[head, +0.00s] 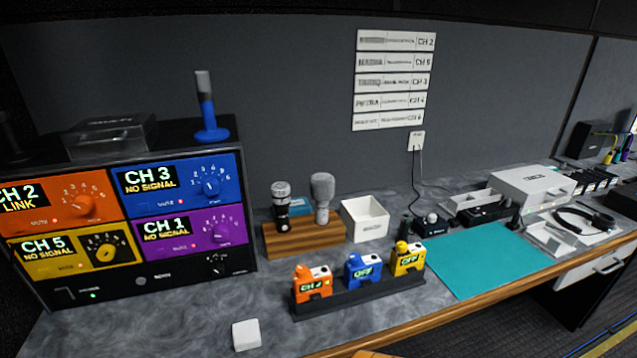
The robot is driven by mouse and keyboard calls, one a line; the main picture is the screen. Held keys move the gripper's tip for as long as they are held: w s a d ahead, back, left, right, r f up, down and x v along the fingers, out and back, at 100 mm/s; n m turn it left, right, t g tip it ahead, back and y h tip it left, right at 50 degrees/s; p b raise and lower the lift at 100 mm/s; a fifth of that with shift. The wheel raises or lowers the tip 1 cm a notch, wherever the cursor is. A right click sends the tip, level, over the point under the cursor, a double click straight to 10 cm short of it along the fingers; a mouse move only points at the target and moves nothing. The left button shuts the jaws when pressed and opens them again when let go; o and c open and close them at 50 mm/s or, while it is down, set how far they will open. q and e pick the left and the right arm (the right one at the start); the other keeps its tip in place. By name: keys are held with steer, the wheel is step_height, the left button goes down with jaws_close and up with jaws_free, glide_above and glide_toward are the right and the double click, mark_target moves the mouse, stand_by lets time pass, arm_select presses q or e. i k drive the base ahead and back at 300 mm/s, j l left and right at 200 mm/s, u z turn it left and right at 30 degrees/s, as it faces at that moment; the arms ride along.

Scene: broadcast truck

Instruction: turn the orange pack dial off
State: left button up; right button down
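The orange pack (312,288) stands upright at the left end of a dark rack (355,297) near the desk's front edge. Its small screen is lit and reads "CH" with a digit too small to be sure of. An orange dial (302,271) sits on its top left; I cannot make out its pointer. Beside it in the same rack are a blue pack (362,271) and a yellow pack (408,259); both screens read "OFF".
A receiver stack (148,276) with colored panels stands at the left. A white block (246,335) lies left of the rack. Behind are a wooden microphone stand (305,240) and a white box (366,219). A teal mat (490,258) lies clear to the right.

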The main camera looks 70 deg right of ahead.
mark_target(301, 271)
steer(key=z, duration=2.05)
